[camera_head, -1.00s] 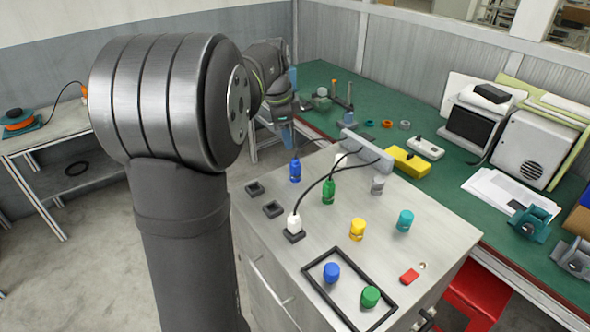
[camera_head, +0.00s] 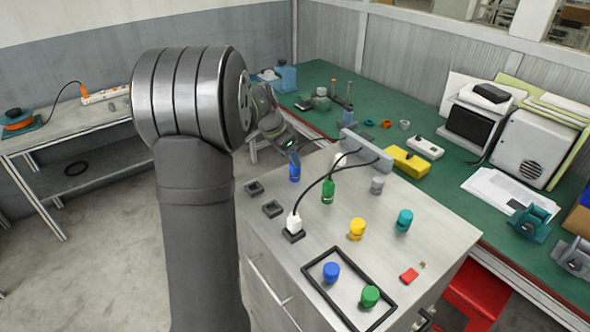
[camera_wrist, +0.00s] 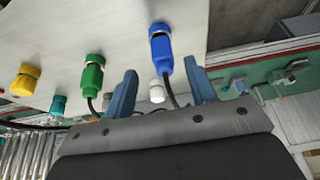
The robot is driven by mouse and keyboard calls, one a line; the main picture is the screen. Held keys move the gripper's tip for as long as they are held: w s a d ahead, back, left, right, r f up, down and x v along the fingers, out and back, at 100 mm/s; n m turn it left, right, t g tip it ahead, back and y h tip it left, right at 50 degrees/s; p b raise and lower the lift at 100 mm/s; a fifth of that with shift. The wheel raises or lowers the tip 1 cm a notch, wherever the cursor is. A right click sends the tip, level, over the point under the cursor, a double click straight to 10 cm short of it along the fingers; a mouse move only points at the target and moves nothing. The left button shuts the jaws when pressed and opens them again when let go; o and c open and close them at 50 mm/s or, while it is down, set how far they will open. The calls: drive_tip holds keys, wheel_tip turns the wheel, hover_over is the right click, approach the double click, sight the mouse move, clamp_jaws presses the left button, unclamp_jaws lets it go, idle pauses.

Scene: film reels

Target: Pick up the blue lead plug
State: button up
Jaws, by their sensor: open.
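The blue lead plug (camera_head: 294,170) stands on the back-left part of the grey cabinet top (camera_head: 325,235). In the wrist view the blue plug (camera_wrist: 161,50) has a dark lead and appears between and just beyond my two blue fingers. My gripper (camera_wrist: 161,82) is open, with no grip on the plug visible. In the head view my gripper (camera_head: 291,149) is close to the top of the blue plug; its fingertips are hard to make out there.
A green plug (camera_head: 328,190) with a lead stands close by on the right. A white plug (camera_head: 294,222) sits in a dark socket. Yellow (camera_head: 357,229) and teal (camera_head: 404,220) plugs stand farther right. Another blue plug (camera_head: 331,271) stands in a black frame (camera_head: 313,283).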

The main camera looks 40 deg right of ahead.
sight(295, 170)
drive_tip(key=shift+d+x, duration=0.15)
drive_tip(key=shift+x, duration=1.25)
drive_tip(key=shift+d+x, duration=0.15)
drive_tip(key=shift+x, duration=1.25)
drive_tip(key=shift+w+r, duration=0.15)
drive_tip(key=c, duration=1.1)
